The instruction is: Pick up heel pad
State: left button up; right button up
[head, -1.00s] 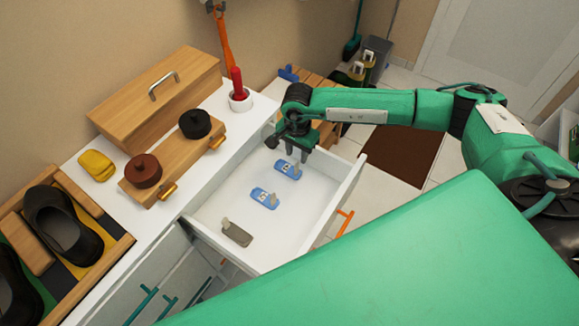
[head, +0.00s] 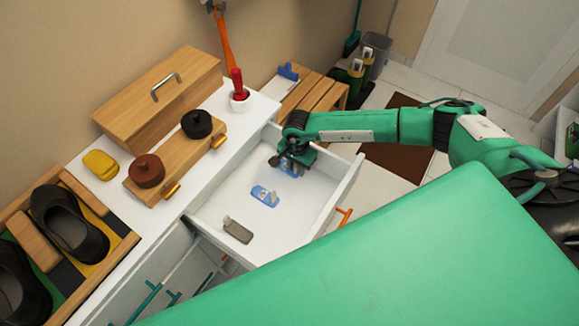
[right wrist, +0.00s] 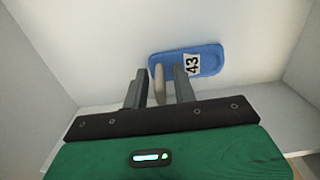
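Three heel pads lie in the open white drawer: a far blue pad (head: 290,171), a middle blue pad (head: 264,196) and a grey-brown pad (head: 238,230). Each has an upright tab. My right gripper (head: 291,162) is down in the drawer at the far blue pad and partly hides it in the head view. In the right wrist view the blue pad (right wrist: 212,62) bears the label 43. My right gripper (right wrist: 159,84) is open there, with the pad's tan tab between its fingers and small gaps on both sides. My left gripper is not in view.
The drawer (head: 342,187) has raised walls close around my right gripper. A wooden box (head: 160,98), a brown round tin (head: 146,171) and a black one (head: 196,124) stand on the cabinet. A wooden bench (head: 318,94) is behind the drawer. Black shoes (head: 70,226) are at left.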

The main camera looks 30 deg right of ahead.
grip_shut()
jog(key=shift+r, duration=0.1)
